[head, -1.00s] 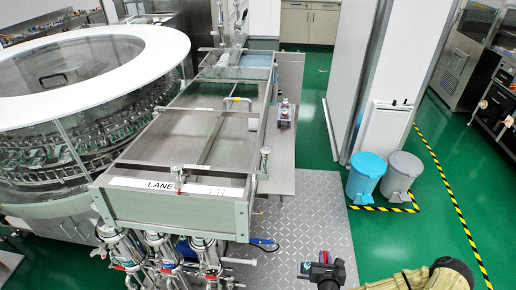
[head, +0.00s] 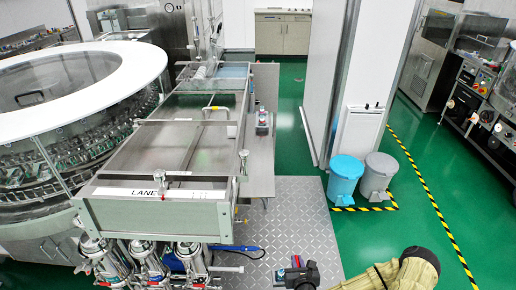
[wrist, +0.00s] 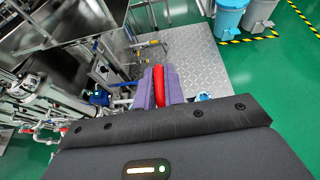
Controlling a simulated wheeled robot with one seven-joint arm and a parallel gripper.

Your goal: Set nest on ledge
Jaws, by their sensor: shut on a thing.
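My gripper (wrist: 160,87) is shut on a narrow red thing (wrist: 159,84), held between its two purple finger pads in the wrist view. Only part of it shows, so I cannot tell whether it is the nest. In the head view my gripper (head: 296,268) is at the bottom edge, with a bit of red and blue at its tip, above or in front of the metal floor plate. A grey metal ledge (head: 262,178) runs along the right side of the washer's lane, farther ahead and left of my gripper. A small red and blue item (head: 262,122) stands at its far part.
The washer's steel lane (head: 155,212) stands left, with pipes and valves below its front. A tread plate (head: 290,215) covers the floor beside it. A blue bin (head: 345,180) and a grey bin (head: 378,176) stand right by a white pillar.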

